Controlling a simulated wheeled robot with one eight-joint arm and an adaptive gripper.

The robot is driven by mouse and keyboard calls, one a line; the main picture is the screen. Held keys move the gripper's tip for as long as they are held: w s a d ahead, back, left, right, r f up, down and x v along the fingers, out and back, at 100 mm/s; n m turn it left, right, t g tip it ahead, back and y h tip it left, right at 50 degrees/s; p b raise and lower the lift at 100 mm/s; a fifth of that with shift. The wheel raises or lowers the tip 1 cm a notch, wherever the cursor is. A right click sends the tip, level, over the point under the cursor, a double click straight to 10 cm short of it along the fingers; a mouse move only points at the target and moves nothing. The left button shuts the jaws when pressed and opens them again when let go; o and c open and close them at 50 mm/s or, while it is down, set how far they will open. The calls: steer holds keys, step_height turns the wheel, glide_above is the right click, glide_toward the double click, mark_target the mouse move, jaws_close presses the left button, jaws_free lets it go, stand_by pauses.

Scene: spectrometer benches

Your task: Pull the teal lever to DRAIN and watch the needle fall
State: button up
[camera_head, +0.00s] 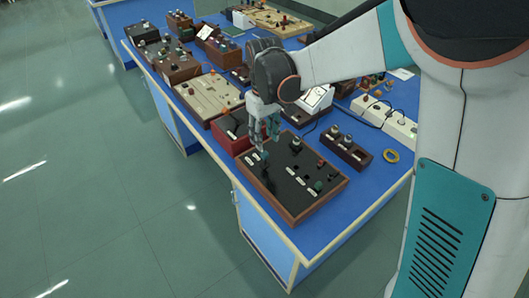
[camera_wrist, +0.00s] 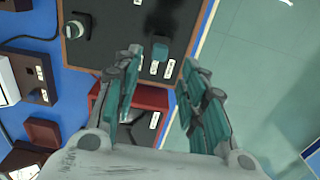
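The teal lever (camera_wrist: 160,52) stands near the edge of a black panel (camera_wrist: 120,20), with small white labels beside it. In the head view the wood-framed black panel (camera_head: 296,185) lies at the near end of the blue bench, and the lever (camera_head: 264,156) shows at its upper left. My gripper (camera_head: 266,138) is above that corner, pointing down. In the wrist view my gripper's fingers (camera_wrist: 162,62) are spread, empty, with the lever between their tips as seen from the camera; I cannot tell whether they touch it. Label words and any needle are too small to read.
A red box (camera_head: 227,138) stands just beyond the panel, close to my gripper. Behind it are a beige board (camera_head: 208,97) and a white sloped instrument (camera_head: 316,99). A dark block with knobs (camera_head: 346,151) and a yellow ring (camera_head: 392,156) lie to the right. The floor at left is clear.

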mark_target(265, 153)
step_height(265, 153, down, 7)
steer(key=shift+r+b, duration=0.2)
steer(key=shift+b, duration=0.75)
jaws_close()
